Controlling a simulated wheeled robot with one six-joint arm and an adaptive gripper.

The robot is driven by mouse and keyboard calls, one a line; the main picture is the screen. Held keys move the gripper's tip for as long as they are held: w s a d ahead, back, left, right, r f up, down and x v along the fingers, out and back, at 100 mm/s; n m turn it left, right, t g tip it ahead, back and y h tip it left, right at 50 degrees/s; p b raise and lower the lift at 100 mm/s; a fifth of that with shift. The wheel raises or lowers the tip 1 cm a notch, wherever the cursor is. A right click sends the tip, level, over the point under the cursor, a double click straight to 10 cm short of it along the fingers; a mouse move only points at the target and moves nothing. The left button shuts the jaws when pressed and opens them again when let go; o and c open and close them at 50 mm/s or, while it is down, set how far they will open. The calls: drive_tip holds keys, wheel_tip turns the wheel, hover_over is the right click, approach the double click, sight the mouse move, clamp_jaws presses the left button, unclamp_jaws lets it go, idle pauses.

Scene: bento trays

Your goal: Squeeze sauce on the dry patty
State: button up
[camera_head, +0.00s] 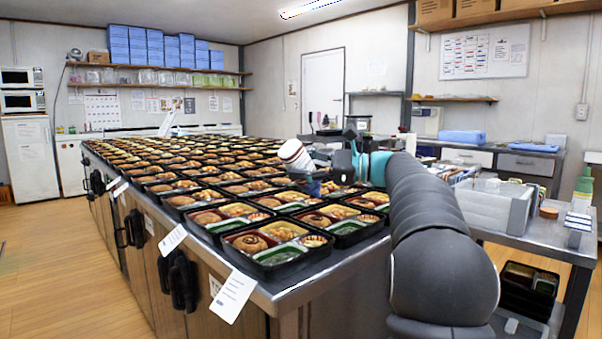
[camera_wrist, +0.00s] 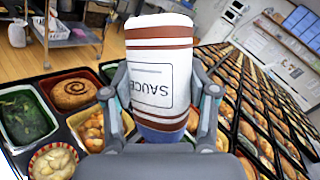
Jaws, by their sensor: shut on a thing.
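My gripper (camera_wrist: 159,98) is shut on the sauce bottle (camera_wrist: 160,48), a white bottle with brown bands. Its SAUCE label reads upside down in the wrist view. In the head view the bottle (camera_head: 293,153) is tilted above the trays, beside my gripper (camera_head: 318,180). A patty (camera_wrist: 73,93) with a dark spiral on top lies in a tray compartment left of the bottle in the wrist view. The nearest tray in the head view also holds a spiral-marked patty (camera_head: 249,243). Another patty (camera_head: 317,219) sits in the tray right of it. I cannot tell which patty is dry.
Many black bento trays (camera_head: 267,270) cover the long counter in rows, with little bare top. Paper tags (camera_head: 233,294) hang at its front edge. A side table (camera_head: 540,233) with a grey bin (camera_head: 492,208) stands at the right. The floor at left is clear.

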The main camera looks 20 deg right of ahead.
drive_tip(key=shift+r, duration=2.45)
